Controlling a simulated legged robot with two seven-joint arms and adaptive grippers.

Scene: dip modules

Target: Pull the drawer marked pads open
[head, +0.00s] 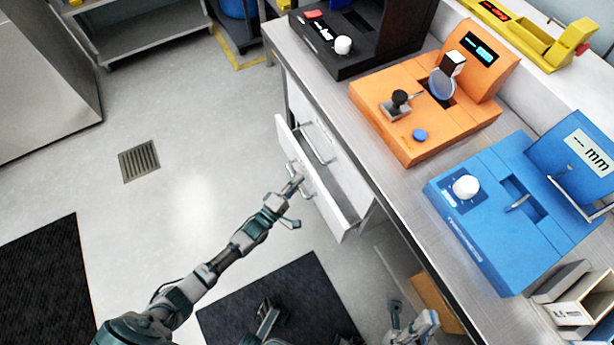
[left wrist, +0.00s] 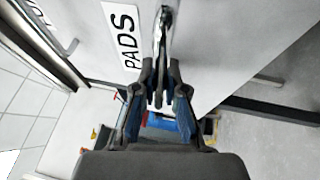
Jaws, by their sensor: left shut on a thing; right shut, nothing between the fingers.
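The drawer marked pads (head: 345,218) stands partly open under the bench, and its inside shows in the head view. The PADS label (left wrist: 122,36) is on its white front in the left wrist view, beside the metal handle (left wrist: 162,35). My left gripper (head: 291,189) is at the drawer front in the head view. In the left wrist view my left gripper (left wrist: 160,98) is shut on the handle. My right gripper (head: 397,310) is low at the bottom of the head view, shut and empty, apart from the drawer.
The metal bench (head: 405,195) carries a black device (head: 365,45), an orange device (head: 440,130) and a blue device (head: 500,230). Another drawer handle (head: 318,145) shows behind the open drawer's front. The floor left of the drawer is clear, with a drain grate (head: 139,161) and dark mats (head: 45,275).

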